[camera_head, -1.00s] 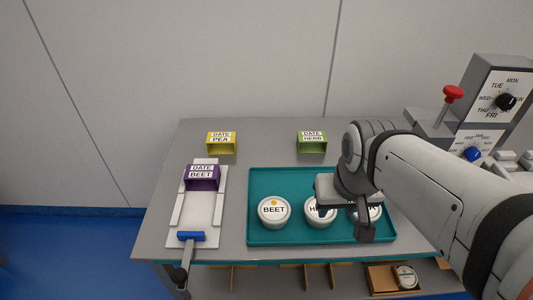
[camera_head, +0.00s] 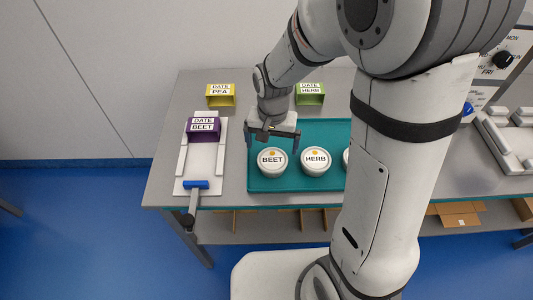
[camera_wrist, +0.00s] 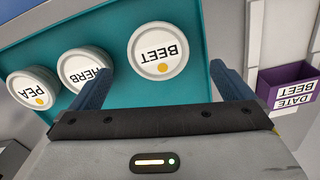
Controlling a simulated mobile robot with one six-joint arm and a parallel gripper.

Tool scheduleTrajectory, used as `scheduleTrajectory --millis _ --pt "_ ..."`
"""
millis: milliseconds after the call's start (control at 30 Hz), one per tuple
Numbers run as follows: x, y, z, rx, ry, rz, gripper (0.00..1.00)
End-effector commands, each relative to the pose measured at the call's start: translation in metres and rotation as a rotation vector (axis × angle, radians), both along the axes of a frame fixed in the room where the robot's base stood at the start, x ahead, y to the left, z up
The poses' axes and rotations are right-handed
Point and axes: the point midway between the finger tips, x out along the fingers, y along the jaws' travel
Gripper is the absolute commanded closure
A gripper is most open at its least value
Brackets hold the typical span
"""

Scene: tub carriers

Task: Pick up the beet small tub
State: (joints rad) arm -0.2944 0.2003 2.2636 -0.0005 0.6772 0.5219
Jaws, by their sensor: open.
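The beet small tub (camera_head: 272,163) is a round white tub with a lid marked BEET and an orange dot. It stands at the left of the teal tray (camera_head: 293,187). It also shows in the wrist view (camera_wrist: 158,52), just beyond and between my fingers. My gripper (camera_head: 272,146) is above and slightly behind the tub, with its jaws apart and empty. In the wrist view my gripper (camera_wrist: 165,88) shows a finger on each side. The gap between the fingers and the tub's height below them is hard to judge.
The herb tub (camera_head: 316,161) stands right of the beet tub; the pea tub (camera_wrist: 33,88) is farther along. A purple beet carrier (camera_head: 204,130) sits on a white slide at left. Yellow (camera_head: 220,96) and green (camera_head: 310,94) carriers stand behind. My arm hides the tray's right side.

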Motion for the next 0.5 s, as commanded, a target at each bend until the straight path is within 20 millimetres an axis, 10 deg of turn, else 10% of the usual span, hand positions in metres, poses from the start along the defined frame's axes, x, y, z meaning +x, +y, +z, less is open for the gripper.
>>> scheduleTrajectory --millis 500 --pt "-0.002 -0.003 -0.062 -0.001 0.004 -0.002 0.0"
